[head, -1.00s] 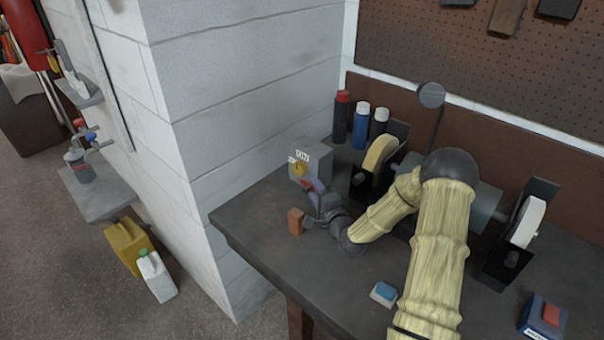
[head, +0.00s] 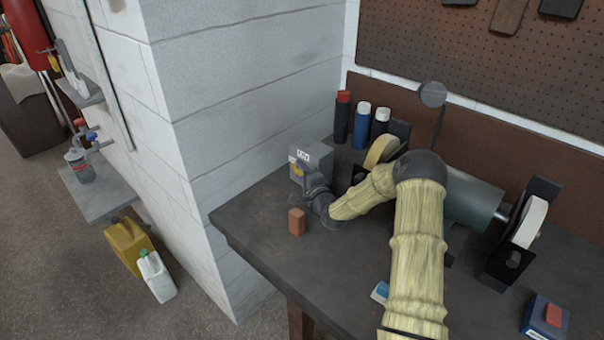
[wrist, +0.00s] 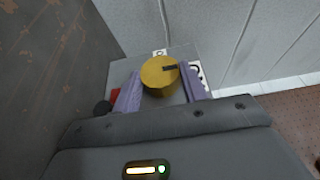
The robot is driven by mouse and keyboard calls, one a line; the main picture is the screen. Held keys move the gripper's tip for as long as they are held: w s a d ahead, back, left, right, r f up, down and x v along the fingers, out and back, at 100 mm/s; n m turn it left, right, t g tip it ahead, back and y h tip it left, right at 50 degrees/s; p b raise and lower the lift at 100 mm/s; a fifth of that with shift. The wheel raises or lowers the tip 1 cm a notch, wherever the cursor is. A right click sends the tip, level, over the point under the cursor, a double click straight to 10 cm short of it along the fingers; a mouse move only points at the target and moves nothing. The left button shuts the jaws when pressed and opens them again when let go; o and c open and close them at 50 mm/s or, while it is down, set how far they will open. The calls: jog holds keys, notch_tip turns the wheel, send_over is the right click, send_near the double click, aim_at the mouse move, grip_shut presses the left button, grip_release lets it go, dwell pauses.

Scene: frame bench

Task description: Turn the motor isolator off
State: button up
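The motor isolator is a grey box (head: 318,158) on the bench by the white block wall, with a white label on top. Its yellow round knob (wrist: 159,75) with a dark pointer mark faces my wrist camera. A bit of red (wrist: 115,95) shows beside the knob. My gripper (wrist: 163,88) is open, its two purple fingers on either side of the knob. I cannot tell whether the fingers touch it. In the head view my wrist hides much of the box front.
A bench grinder with two wheels (head: 384,153) stands to the right of the box, behind my arm. A blue-white item (head: 380,292) lies near my arm.

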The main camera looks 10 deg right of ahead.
jog(key=shift+d, duration=0.1)
jog(key=c, duration=0.4)
